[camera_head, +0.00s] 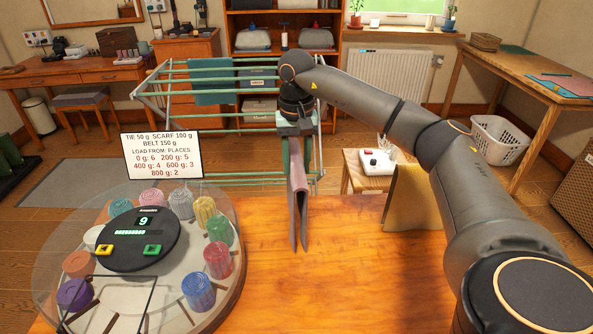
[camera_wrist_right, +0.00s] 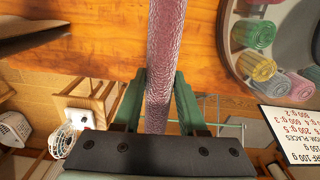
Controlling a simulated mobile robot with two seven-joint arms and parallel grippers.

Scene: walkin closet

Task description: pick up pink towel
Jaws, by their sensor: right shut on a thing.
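The pink towel (camera_head: 299,195) hangs folded from my right gripper (camera_head: 297,138) in the head view, its two ends spread slightly apart at the bottom. In the right wrist view the towel (camera_wrist_right: 166,60) runs between the green fingers of the right gripper (camera_wrist_right: 160,90), which are shut on it. The towel hangs in front of the drying rack and over the wooden table's far part; whether its lower ends touch the table I cannot tell. My left gripper is not in view.
A round carousel (camera_head: 225,297) with several rolled coloured pieces stands at the table's left, beside a sign (camera_head: 162,156). The drying rack (camera_head: 165,90) stands behind, with a teal cloth (camera_head: 211,82). A tan cloth or board (camera_head: 412,200) is at right. The table's middle (camera_head: 340,285) is clear.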

